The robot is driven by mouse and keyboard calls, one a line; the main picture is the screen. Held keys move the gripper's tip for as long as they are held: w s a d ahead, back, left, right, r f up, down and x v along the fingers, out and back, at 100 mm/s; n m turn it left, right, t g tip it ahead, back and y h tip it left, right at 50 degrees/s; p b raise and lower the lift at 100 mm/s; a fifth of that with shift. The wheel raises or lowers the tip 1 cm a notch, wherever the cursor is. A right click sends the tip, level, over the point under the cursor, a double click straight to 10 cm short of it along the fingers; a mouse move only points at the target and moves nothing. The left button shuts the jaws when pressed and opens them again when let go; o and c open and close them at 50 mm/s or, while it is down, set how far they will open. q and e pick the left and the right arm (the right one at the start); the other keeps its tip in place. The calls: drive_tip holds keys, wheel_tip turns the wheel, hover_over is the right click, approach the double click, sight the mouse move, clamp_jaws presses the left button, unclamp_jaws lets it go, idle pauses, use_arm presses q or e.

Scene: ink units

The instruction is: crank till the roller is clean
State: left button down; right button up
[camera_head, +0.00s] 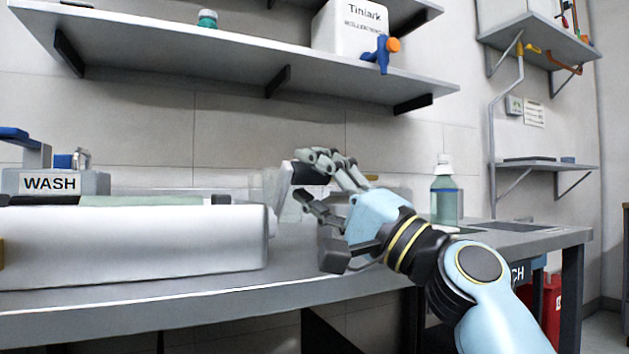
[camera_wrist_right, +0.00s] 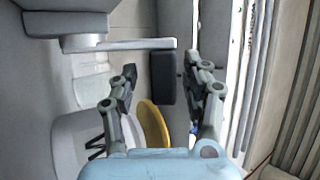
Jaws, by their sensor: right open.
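The ink unit (camera_head: 130,245) is a long pale housing on the left of the bench in the head view. A greenish strip (camera_head: 140,200) shows along its top; I cannot tell how clean the roller is. The crank arm (camera_head: 284,190) stands at the unit's right, also in the wrist view (camera_wrist_right: 125,45), with a dark handle (camera_wrist_right: 165,78) at its end. My right gripper (camera_head: 312,180) is open, its fingers on either side of the handle in the wrist view (camera_wrist_right: 165,85). Whether they touch it is unclear. My left gripper is out of view.
A box marked WASH (camera_head: 55,182) stands behind the unit. A green bottle (camera_head: 446,200) stands on the bench right of my gripper. A shelf (camera_head: 220,70) hangs above. The wrist view shows a yellow disc (camera_wrist_right: 153,128) below the handle.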

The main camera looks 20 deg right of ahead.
drive_tip(key=v, duration=1.2)
drive_tip(key=shift+r, duration=0.2)
idle(1.0)
